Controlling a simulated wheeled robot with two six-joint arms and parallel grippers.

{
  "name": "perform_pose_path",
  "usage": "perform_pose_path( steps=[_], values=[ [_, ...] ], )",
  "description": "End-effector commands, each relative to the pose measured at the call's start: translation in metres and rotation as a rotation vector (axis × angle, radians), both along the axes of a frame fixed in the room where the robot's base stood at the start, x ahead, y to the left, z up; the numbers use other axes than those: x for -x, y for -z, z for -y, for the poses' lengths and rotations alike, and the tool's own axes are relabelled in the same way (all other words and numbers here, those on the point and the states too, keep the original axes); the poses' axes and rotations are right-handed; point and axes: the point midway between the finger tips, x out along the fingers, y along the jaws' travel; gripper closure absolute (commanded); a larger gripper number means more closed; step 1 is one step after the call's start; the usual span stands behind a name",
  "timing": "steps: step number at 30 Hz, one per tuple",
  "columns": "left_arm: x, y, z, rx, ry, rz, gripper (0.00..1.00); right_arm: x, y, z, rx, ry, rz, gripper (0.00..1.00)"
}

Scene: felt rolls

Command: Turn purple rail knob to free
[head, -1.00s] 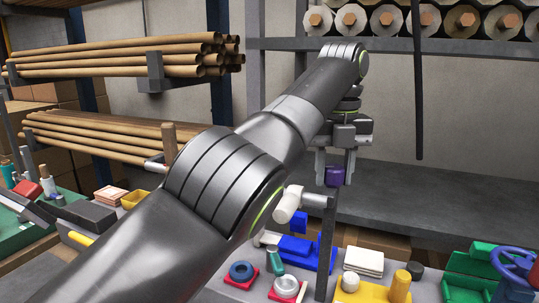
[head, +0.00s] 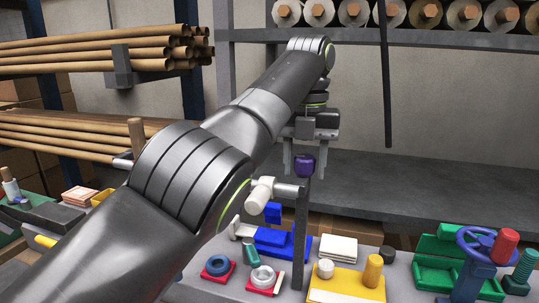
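The purple rail knob (head: 304,165) sits at the upper end of a thin dark upright post (head: 300,232), near the middle of the head view. My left gripper (head: 304,172) points down over it, with one finger on each side of the knob. The fingers look apart from the knob, with a small gap on both sides, so the gripper appears open. My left arm crosses the view from the lower left and hides part of the table. My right gripper is not in view.
A white-ended horizontal bar (head: 261,194) juts out beside the post, below the knob. The table holds blue blocks (head: 272,243), a yellow plate (head: 345,286), a green tray (head: 440,272) and a blue handwheel (head: 478,243). A grey shelf (head: 420,200) lies behind.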

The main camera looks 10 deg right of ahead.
Motion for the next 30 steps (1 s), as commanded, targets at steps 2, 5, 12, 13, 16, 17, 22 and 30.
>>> perform_pose_path(
  steps=[2,5,12,13,16,17,22,30],
  values=[
    [-0.0001,-0.0009,-0.0001,0.001,-0.001,0.003,0.51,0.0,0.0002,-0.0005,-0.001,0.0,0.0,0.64],
    [-0.0003,-0.0019,-0.0001,0.002,-0.001,0.005,0.51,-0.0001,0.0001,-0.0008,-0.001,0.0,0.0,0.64],
    [-0.0004,-0.0031,-0.0002,0.003,-0.082,0.007,0.51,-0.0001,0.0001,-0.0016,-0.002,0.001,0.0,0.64],
    [-0.0004,-0.0032,-0.0002,0.002,-0.114,0.007,0.51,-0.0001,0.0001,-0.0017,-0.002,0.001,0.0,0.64],
    [-0.0003,-0.0034,-0.0003,0.002,-0.23,0.008,0.51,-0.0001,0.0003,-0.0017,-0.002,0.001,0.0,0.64],
    [-0.0003,-0.0034,-0.0003,0.001,-0.266,0.008,0.51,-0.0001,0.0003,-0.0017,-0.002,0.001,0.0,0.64],
    [-0.0003,-0.0036,-0.0004,0.001,-0.446,0.008,0.51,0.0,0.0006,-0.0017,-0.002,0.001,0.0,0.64],
    [-0.0003,-0.0038,-0.0005,0.001,-0.528,0.008,0.51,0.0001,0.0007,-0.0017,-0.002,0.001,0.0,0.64]
  ],
)
